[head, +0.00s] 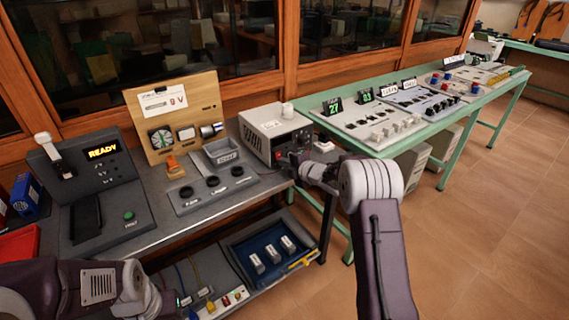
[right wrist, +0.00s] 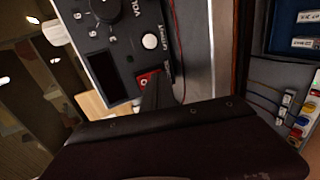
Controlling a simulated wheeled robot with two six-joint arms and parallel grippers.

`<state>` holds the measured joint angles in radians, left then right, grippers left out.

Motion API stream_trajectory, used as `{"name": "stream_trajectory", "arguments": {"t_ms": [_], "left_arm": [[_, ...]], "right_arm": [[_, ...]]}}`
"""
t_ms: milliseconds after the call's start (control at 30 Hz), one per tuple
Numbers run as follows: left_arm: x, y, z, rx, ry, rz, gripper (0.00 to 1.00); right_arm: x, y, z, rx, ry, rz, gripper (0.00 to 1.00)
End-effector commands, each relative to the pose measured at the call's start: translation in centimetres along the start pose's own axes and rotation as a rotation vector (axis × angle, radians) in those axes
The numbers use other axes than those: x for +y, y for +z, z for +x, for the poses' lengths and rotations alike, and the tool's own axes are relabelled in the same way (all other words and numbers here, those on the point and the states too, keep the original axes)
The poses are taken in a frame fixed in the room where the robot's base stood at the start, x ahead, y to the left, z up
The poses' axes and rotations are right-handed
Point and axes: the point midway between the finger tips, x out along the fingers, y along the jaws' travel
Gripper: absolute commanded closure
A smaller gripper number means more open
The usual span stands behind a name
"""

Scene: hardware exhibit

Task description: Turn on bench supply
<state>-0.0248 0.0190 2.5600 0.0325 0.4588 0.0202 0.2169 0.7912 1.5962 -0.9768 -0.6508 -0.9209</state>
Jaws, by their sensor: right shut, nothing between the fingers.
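The bench supply (head: 268,120) is a light grey box with a dark front panel at the right end of the grey bench. In the right wrist view its panel (right wrist: 118,62) shows black knobs, a round white knob or button (right wrist: 150,41) and a small red switch (right wrist: 147,79). My right gripper (head: 299,160) is shut and empty, right at the front of the supply. In the right wrist view its fingertips (right wrist: 157,86) overlap the edge of the red switch; I cannot tell whether they touch. My left gripper (head: 170,302) is low at the left, its fingers unclear.
A dark console reading READY (head: 103,151), a wooden board (head: 203,95) and a panel with three black knobs (head: 213,187) share the bench. A blue tray (head: 265,240) sits on the shelf below. A green table (head: 437,128) with exhibits stands to the right. Open floor lies at right.

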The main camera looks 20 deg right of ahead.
Motion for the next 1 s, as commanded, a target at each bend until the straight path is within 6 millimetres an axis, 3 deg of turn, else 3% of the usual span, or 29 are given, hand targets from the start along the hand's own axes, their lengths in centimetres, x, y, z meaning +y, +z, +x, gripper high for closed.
{"name": "stream_trajectory", "arguments": {"t_ms": [467, 1000], "left_arm": [[0.0, 0.0, 0.1, 0.0, 0.0, 0.0, 0.64], [0.0, -0.1, -1.1, 0.0, 0.0, 0.0, 0.64]], "right_arm": [[-0.1, 0.0, 0.4, 0.0, 0.001, 0.0, 1.0], [1.7, 0.0, -0.2, 0.001, 0.008, -0.001, 1.0]]}}
